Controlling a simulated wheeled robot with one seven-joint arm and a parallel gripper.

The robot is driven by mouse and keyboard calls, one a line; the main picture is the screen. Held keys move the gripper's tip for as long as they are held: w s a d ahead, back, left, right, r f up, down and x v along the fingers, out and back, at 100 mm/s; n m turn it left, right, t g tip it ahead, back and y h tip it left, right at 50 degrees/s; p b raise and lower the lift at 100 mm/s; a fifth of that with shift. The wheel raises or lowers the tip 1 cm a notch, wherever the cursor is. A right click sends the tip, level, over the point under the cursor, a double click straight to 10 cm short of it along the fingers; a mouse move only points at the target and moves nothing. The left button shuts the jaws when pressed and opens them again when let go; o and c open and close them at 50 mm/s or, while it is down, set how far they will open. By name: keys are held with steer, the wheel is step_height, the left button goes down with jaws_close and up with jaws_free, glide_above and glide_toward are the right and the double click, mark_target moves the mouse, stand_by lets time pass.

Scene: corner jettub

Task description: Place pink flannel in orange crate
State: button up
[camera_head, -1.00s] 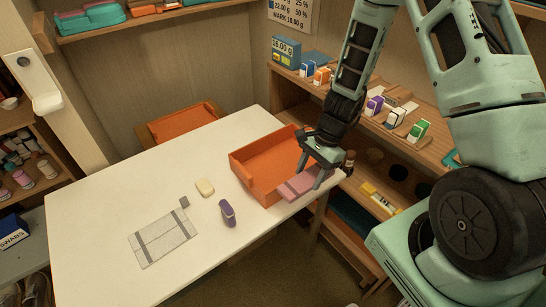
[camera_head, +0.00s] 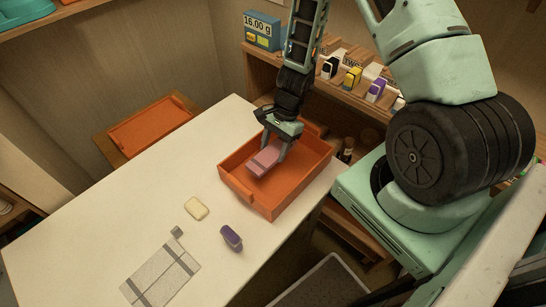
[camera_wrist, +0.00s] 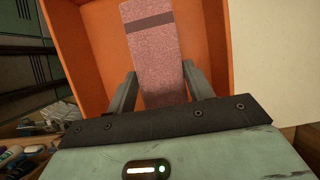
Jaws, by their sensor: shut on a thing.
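The pink flannel (camera_head: 264,160), a folded pink block with a darker band, is between the fingers of my gripper (camera_head: 277,146). My gripper is shut on it. In the wrist view the flannel (camera_wrist: 154,50) stretches away from between the two fingers (camera_wrist: 158,90). The orange crate (camera_head: 275,206) is an open, shallow box at the right end of the white table. My gripper and the flannel are over the crate's inside, in its back left part. I cannot tell whether the flannel touches the crate floor.
On the white table (camera_head: 130,200) lie a cream bar (camera_head: 197,208), a purple item (camera_head: 231,238) and a grey banded cloth (camera_head: 160,275). Another orange tray (camera_head: 152,125) stands behind the table. Shelves with small boxes (camera_head: 352,77) are at the back right.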

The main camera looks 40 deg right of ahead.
mark_target(276, 150)
steer(key=shift+f, duration=2.45)
steer(key=shift+f, duration=0.2)
steer(key=o, duration=1)
steer(key=shift+r, duration=0.1)
steer(key=shift+r, duration=0.1)
